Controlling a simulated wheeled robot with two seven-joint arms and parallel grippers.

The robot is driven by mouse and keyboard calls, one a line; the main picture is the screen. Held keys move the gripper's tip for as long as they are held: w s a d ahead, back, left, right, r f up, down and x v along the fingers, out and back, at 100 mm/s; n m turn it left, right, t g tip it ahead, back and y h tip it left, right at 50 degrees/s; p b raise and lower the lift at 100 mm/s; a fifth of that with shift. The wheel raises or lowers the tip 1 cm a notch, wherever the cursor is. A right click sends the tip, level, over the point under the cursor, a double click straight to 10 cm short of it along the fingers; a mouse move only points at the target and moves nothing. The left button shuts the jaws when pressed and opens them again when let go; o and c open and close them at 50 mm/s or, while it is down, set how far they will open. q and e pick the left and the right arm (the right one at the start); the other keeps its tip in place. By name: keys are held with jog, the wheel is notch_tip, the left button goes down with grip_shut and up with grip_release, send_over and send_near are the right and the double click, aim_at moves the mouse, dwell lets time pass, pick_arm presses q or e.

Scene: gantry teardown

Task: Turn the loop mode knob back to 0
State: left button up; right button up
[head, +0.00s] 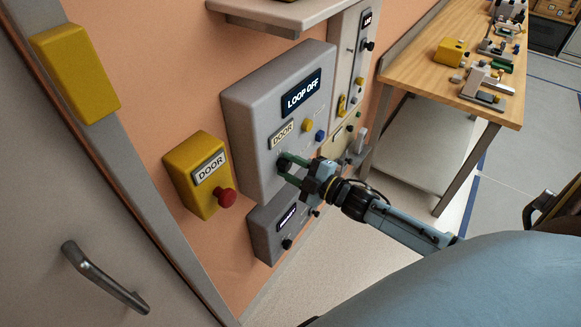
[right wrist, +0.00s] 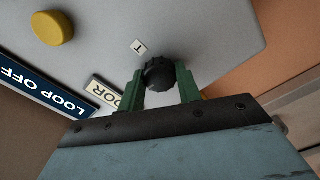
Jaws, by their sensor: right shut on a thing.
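A grey control box (head: 255,100) is fixed to the orange wall in the head view, with a dark display (head: 302,90) reading "LOOP OFF". A small black ridged knob (right wrist: 159,73) stands out from its face in the right wrist view. My right gripper (head: 289,166) reaches the lower part of the box, and its green fingers are closed on the knob's sides. The right wrist view shows the fingers (right wrist: 160,84) on either side of the knob. The knob's pointer and scale cannot be read. My left gripper is not in view.
A yellow button (head: 307,125) and a blue button (head: 320,135) sit on the box beside a "DOOR" label. A yellow door box (head: 198,175) with a red button (head: 226,197) is to the left. Another grey box (head: 264,228) is below. A wooden workbench (head: 425,75) stands right.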

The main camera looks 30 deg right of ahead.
jog(key=shift+n, duration=0.6)
jog(key=o, duration=1)
jog(key=shift+s, duration=0.1)
jog(key=b+v, duration=0.1)
jog(key=v, duration=1.2)
jog(key=shift+s+d, duration=0.1)
